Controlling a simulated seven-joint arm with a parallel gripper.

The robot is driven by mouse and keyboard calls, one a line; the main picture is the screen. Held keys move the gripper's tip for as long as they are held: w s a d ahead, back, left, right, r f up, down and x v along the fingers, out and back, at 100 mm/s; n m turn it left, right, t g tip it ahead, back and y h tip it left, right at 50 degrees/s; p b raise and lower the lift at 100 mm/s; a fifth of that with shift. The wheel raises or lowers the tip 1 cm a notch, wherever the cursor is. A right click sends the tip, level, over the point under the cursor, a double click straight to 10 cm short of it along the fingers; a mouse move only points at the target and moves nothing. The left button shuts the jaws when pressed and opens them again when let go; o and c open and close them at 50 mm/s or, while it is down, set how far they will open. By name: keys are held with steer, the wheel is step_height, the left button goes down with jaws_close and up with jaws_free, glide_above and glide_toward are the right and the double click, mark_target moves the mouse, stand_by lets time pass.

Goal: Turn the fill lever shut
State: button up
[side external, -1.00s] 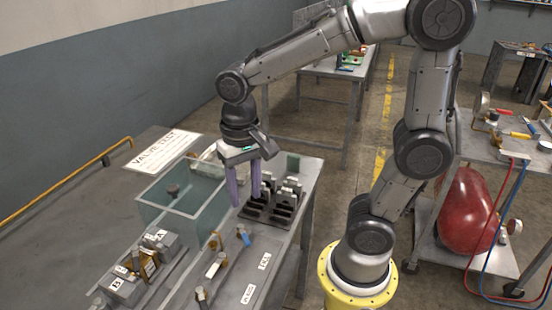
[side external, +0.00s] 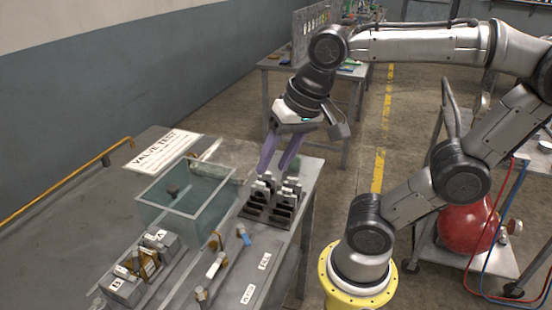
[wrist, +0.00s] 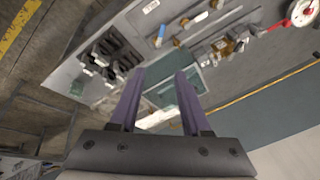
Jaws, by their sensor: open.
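A lever with a blue handle (side external: 247,238) sits on the bench panel beside the water tank, near a label that seems to read FILL (side external: 265,261). Its blue handle also shows in the wrist view (wrist: 160,36). I cannot tell for certain which lever the FILL label names. My gripper (side external: 274,172) is open and empty, tilted, above the black rack and away from both levers. Its two purple fingers also show apart in the wrist view (wrist: 161,75).
The glass water tank (side external: 186,213) stands left of the levers. A black rack (side external: 258,213) holding several pale parts sits at the bench's far end. Grey valve blocks (side external: 125,287) lie front left. A VALVE TEST sign (side external: 163,150) lies behind the tank. Space above the levers is clear.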

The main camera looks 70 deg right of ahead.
stand_by(0.3)
steer(key=m+g, duration=0.1)
steer(key=g, duration=0.3)
glide_toward(246, 239)
step_height(246, 239, down, 8)
steer(key=shift+w+a+r, duration=0.1)
steer(key=shift+w+r, duration=0.05)
stand_by(0.4)
jaws_close()
